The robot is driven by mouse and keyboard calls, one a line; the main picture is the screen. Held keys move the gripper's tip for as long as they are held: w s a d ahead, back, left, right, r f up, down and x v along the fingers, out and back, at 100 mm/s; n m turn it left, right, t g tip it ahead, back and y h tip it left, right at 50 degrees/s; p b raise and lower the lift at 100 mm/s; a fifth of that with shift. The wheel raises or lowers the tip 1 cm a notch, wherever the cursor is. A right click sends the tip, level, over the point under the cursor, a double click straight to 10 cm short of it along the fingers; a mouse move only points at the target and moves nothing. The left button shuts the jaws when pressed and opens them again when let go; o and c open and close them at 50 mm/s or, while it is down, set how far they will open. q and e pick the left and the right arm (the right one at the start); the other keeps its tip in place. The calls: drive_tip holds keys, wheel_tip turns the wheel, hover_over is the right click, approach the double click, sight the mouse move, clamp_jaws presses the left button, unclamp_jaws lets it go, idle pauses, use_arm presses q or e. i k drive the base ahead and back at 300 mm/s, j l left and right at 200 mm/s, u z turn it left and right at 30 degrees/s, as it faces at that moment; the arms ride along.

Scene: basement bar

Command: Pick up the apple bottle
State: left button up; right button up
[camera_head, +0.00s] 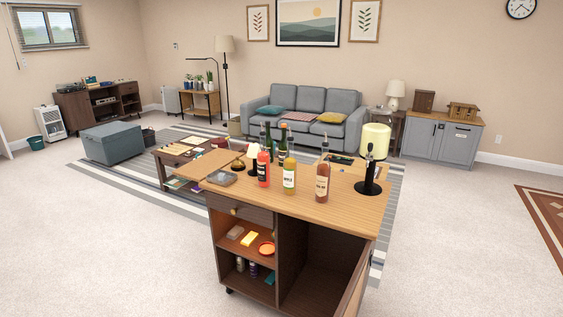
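Several bottles stand upright in a group on the wooden top of a bar cart (300,202). In front are a red bottle (263,170), a yellow-green bottle (289,178) and a brownish-pink bottle (322,182). Dark bottles (282,150) stand behind them, partly hidden. The labels are too small to read, so I cannot tell for certain which one is the apple bottle; the yellow-green one has an apple-like colour. Neither of my grippers is in view.
A grey tray (222,178) lies at the left of the top. A low table (165,160) and a grey sofa (308,112) are behind. Carpet is clear left and right.

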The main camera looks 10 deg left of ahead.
sight(290, 163)
drive_tip(key=i+j, duration=0.15)
drive_tip(key=j, duration=0.2)
drive_tip(key=i+j, duration=0.15)
drive_tip(key=j, duration=0.2)
drive_tip(key=i+j+z, duration=0.1)
drive_tip(key=j, duration=0.25)
drive_tip(key=i+j, duration=0.2)
drive_tip(key=j, duration=0.15)
drive_tip(key=i+j, duration=0.1)
drive_tip(key=j, duration=0.25)
drive_tip(key=i+j+z, duration=0.1)
drive_tip(key=i, duration=0.5)
drive_tip(key=i+j+z, duration=0.1)
drive_tip(key=i+j, duration=0.15)
drive_tip(key=i, duration=0.3)
